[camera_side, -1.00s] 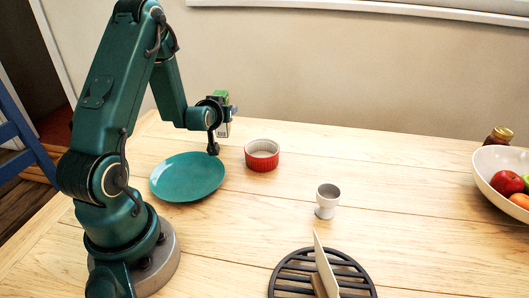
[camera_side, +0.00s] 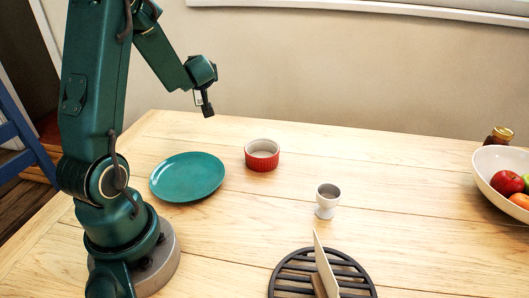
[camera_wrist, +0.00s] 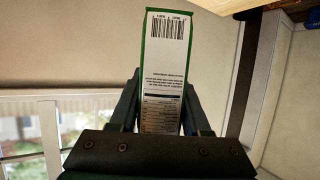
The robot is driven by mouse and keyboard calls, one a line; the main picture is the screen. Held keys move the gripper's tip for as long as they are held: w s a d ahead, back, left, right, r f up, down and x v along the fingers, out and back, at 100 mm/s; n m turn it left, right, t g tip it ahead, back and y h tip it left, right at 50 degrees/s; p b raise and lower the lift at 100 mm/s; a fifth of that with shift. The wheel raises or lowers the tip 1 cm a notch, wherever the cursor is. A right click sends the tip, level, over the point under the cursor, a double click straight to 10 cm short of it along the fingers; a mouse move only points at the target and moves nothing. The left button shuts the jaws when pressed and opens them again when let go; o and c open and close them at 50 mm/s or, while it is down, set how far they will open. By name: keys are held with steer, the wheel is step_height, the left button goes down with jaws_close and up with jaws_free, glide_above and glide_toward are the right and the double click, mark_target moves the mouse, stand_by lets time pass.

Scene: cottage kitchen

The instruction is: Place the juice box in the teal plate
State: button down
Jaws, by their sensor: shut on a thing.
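The juice box (camera_wrist: 163,75) is a white carton with green edges, a barcode and printed text, seen in the wrist view between the two fingers. My gripper (camera_wrist: 162,105) is shut on it. In the side view my gripper (camera_side: 206,106) is high above the table, over the far side of the plate, and the box is almost wholly hidden behind it. The teal plate (camera_side: 187,177) lies flat and empty on the table, near my base.
A red ramekin (camera_side: 262,156) stands just right of the plate. A white egg cup (camera_side: 327,200) and a black round trivet (camera_side: 352,268) holding a thin upright board are nearer the front. A white fruit bowl (camera_side: 494,178) and a jar (camera_side: 498,136) stand far right.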

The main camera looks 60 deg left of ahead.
steer(key=s+n+g, duration=0.4)
steer(key=n+g, duration=0.4)
steer(key=g, duration=0.1)
glide_above(186, 166)
step_height(186, 166, down, 4)
steer(key=shift+a+f, duration=0.1)
steer(key=shift+f, duration=3.65)
steer(key=shift+c, duration=1.8)
jaws_free()
steer(key=shift+f, duration=0.15)
steer(key=shift+h, duration=0.3)
